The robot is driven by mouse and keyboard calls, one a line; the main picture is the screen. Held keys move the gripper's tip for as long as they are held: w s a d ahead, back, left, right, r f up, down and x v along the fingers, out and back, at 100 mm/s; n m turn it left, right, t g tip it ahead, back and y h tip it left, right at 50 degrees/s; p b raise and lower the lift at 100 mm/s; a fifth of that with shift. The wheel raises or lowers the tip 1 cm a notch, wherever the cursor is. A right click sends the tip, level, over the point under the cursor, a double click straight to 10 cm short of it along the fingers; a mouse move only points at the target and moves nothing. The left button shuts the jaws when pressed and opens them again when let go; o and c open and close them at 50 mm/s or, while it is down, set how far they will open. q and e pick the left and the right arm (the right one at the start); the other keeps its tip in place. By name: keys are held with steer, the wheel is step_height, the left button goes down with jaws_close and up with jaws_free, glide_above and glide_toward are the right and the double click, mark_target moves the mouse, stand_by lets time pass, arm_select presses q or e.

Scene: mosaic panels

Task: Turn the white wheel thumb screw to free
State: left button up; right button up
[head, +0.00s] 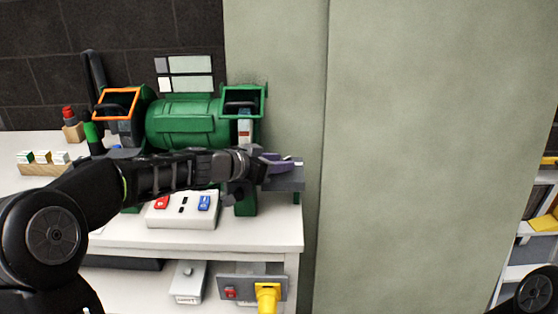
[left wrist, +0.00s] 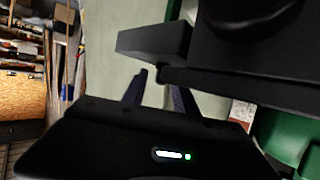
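The green bench grinder (head: 183,124) stands on the white table, with a pale wheel (head: 245,129) in its right-hand guard. I cannot make out the white wheel's thumb screw; my left arm and gripper cover much of that side. My left gripper (head: 277,164) is in front of the grinder's right end, beside a grey tool rest (head: 288,180). In the left wrist view its two fingers (left wrist: 160,95) are apart, with only pale wall visible between them. A dark block (left wrist: 152,42) shows close beyond them. My right gripper is out of view.
An orange-edged guard (head: 117,104) is at the grinder's left. A switch box (head: 181,212) with red and blue switches sits in front. A yellow plug (head: 267,297) is on the lower shelf. A pale wall panel (head: 430,130) stands right of the table.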

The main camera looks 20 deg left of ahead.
arm_select(q)
steer(key=shift+w, duration=0.15)
steer(key=shift+c, duration=0.3)
steer(key=shift+f, duration=0.1)
jaws_close()
